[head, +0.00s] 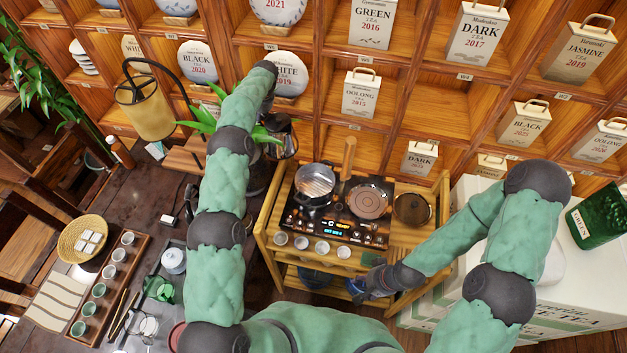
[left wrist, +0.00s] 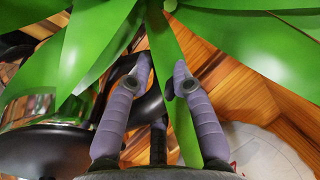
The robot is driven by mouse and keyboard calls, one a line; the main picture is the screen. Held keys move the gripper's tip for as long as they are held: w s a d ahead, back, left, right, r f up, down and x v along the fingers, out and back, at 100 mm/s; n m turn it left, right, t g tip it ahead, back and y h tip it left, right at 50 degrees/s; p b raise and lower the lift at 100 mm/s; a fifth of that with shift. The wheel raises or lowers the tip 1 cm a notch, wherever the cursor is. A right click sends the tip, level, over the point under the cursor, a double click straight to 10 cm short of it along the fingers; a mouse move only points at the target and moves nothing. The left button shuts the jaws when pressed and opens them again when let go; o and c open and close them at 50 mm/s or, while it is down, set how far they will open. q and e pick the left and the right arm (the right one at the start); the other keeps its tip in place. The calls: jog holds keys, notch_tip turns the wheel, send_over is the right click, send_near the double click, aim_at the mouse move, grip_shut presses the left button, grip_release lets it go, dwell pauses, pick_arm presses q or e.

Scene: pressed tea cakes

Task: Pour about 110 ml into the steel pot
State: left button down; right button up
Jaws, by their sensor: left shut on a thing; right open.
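A dark kettle (head: 281,140) is beyond the wooden cart, close to the shelf wall. My left arm reaches up to it, and the left hand is mostly hidden by the arm and leaves in the head view. In the left wrist view my left gripper (left wrist: 160,72) is shut on a black part, apparently the kettle handle; the glossy kettle body (left wrist: 45,150) is at lower left. The steel pot (head: 315,180) stands on the left of the black hob; its contents are unclear. My right gripper (head: 362,289) is open and empty at the cart's front, below the hob.
The hob (head: 330,228) also carries a brown round pan (head: 368,201). A dark round pot (head: 412,208) is to its right, and small cups (head: 322,247) line the front. Green leaves (left wrist: 85,45) surround my left gripper. A yellow lamp (head: 146,105) stands left of my left arm.

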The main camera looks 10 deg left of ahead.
aim_at(281, 123)
pick_arm(q)
jog(key=shift+w+d+r, duration=0.1)
jog(key=shift+r, duration=0.25)
